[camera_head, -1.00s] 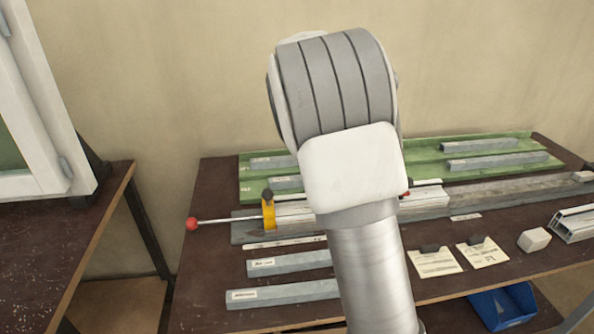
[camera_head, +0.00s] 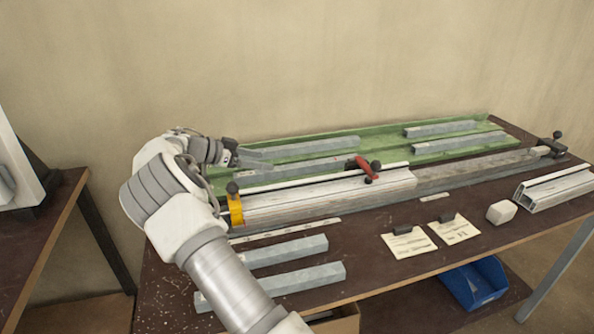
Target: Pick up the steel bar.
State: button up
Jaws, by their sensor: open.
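Several grey steel bars are in view, and I cannot tell which one the task means. In the green tray (camera_head: 390,154), a rear left bar (camera_head: 315,146) and a front left bar (camera_head: 310,170) lie side by side. A rear right bar (camera_head: 440,129) and a front right bar (camera_head: 458,143) lie farther right in it. Two more, an upper bar (camera_head: 288,250) and a lower bar (camera_head: 290,286), lie on the bench front, partly hidden by my arm. My gripper (camera_head: 236,157) is open at the left ends of the tray's left bars; whether it touches them is unclear.
A long clamp rail with a pale profile (camera_head: 330,198), yellow stop (camera_head: 236,210) and red lever (camera_head: 366,169) runs in front of the tray. Paper cards (camera_head: 408,242), a white block (camera_head: 501,212) and an aluminium profile (camera_head: 555,190) lie right. A blue bin (camera_head: 475,283) is below.

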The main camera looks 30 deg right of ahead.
send_near(299, 165)
jog(key=x, duration=0.3)
jog(key=shift+f+b, duration=0.35)
jog(key=shift+f, duration=0.05)
jog(key=shift+r+b+x, duration=0.15)
jog(key=shift+b+x, duration=0.05)
jog(key=shift+x, duration=1.1)
jog(key=shift+r+b+x, duration=0.1)
jog(key=shift+b+x, duration=0.05)
jog(key=shift+x, duration=1.2)
jog(key=shift+r, duration=0.1)
grip_shut()
jog(key=shift+d, duration=0.1)
